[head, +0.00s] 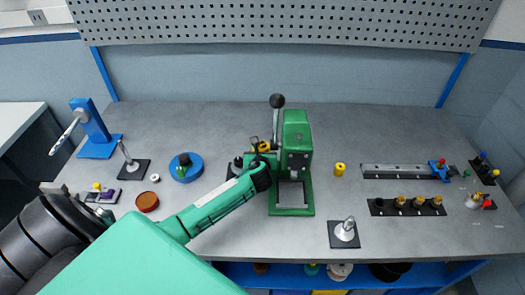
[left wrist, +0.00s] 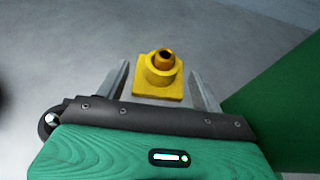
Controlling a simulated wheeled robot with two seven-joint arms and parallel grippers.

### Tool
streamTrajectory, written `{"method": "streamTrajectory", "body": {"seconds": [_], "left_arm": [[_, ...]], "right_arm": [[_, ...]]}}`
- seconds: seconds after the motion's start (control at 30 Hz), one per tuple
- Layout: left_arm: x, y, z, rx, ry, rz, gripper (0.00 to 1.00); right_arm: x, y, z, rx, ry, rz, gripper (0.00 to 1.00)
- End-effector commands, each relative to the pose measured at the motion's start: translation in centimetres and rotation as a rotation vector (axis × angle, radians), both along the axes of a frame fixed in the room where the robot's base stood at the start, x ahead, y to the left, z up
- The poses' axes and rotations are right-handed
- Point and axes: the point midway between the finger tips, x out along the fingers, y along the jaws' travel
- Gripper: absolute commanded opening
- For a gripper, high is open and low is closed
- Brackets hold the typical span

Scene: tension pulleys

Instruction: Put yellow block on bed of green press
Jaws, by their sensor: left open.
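The yellow block (head: 264,147) is on the table just left of the green press (head: 297,135), partly hidden by my gripper in the head view. In the left wrist view the yellow block (left wrist: 158,86) shows a square base with a round collar and a hole. My left gripper (head: 257,145) is open, and its grey fingers (left wrist: 162,70) lie either side of the block with gaps. The press stands upright with a black ball lever; its bed (head: 291,209) is at its foot, and I see no block on it. My right gripper is not in view.
A small yellow cylinder (head: 340,169) stands right of the press. A black plate with a metal post (head: 344,233) is at the front. A blue round dish (head: 186,167) lies left of my arm. A rail (head: 400,172) and peg holder (head: 407,206) are at the right.

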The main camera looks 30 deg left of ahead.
Motion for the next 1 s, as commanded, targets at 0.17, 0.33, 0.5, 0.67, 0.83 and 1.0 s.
{"method": "streamTrajectory", "body": {"seconds": [0.17,0.33,0.5,0.67,0.83,1.0], "left_arm": [[1.3,0.6,-0.3,-0.001,0.001,0.002,0.68],[3.0,1.3,-1.2,0.000,0.000,0.002,0.68],[4.0,2.0,-1.8,0.000,0.000,0.001,0.68],[4.2,2.1,-2.0,-0.001,0.001,0.000,0.68],[4.2,2.1,-2.0,0.000,0.000,0.000,0.64],[4.2,2.1,-2.0,0.000,0.000,0.000,0.30]], "right_arm": [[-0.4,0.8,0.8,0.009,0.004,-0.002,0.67],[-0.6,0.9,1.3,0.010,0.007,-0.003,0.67],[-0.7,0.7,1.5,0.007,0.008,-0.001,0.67],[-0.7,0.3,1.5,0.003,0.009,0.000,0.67],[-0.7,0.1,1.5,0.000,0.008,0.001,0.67],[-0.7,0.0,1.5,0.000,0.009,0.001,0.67]]}}
